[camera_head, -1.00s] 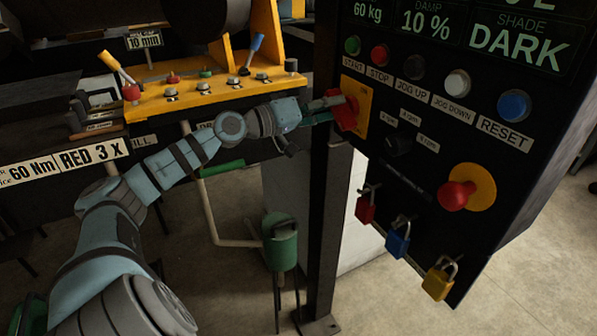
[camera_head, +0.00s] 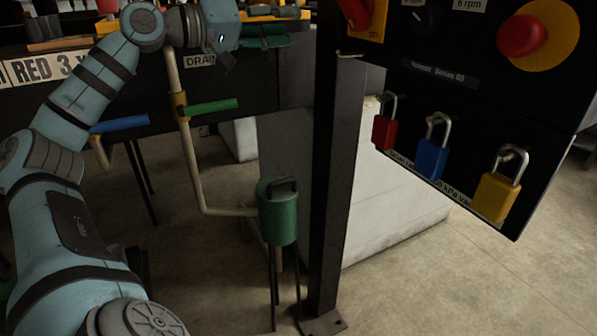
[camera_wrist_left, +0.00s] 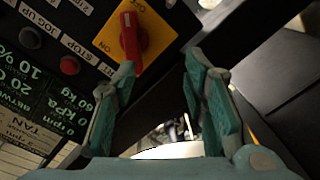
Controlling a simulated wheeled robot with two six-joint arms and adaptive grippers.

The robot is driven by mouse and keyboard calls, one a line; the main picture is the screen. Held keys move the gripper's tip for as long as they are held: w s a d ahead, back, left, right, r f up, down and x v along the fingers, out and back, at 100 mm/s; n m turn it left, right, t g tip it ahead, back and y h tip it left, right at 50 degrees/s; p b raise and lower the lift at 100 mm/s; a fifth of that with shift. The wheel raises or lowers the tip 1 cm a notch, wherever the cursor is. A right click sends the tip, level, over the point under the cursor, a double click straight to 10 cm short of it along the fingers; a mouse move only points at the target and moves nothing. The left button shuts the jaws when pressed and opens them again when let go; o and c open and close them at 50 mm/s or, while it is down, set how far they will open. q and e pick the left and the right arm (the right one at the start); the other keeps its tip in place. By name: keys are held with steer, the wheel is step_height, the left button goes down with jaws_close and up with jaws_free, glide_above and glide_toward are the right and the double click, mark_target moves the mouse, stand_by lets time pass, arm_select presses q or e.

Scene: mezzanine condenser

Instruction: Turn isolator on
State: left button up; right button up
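The isolator's red handle (camera_head: 356,11) is partly cut off by the top edge of the head view. It sits on a yellow plate (camera_head: 379,20) on the black panel. In the left wrist view the whole red handle (camera_wrist_left: 131,40) shows upright in the picture on the yellow plate (camera_wrist_left: 155,36), with OFF lettered near its upper end and ON to its left. My left gripper (camera_head: 266,36) is left of the isolator, apart from it. In the wrist view its two teal fingers (camera_wrist_left: 160,65) are spread with nothing between them. My right gripper is not in view.
A black post (camera_head: 335,190) stands below the panel's left edge. A red mushroom button (camera_head: 521,35) and red (camera_head: 384,132), blue (camera_head: 431,160) and yellow (camera_head: 495,197) padlocks are on the panel. A green canister (camera_head: 278,215) stands left of the post. Blue (camera_head: 120,124) and green (camera_head: 210,106) levers are below my arm.

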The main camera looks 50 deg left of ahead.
arm_select(q)
steer(key=w+a+f+g+y+p, duration=0.15)
steer(key=w+f, duration=0.25)
steer(key=f, duration=0.5)
steer(key=w+a+f+g+y+p, duration=0.15)
steer(key=w+f, duration=0.25)
steer(key=f, duration=0.5)
step_height(320, 180, down, 21)
steer(key=g+y+p, duration=0.1)
steer(key=g+p, duration=0.1)
steer(key=shift+s+d+m+g, duration=0.15)
steer(key=shift+d+m+g, duration=0.15)
steer(key=shift+g, duration=0.1)
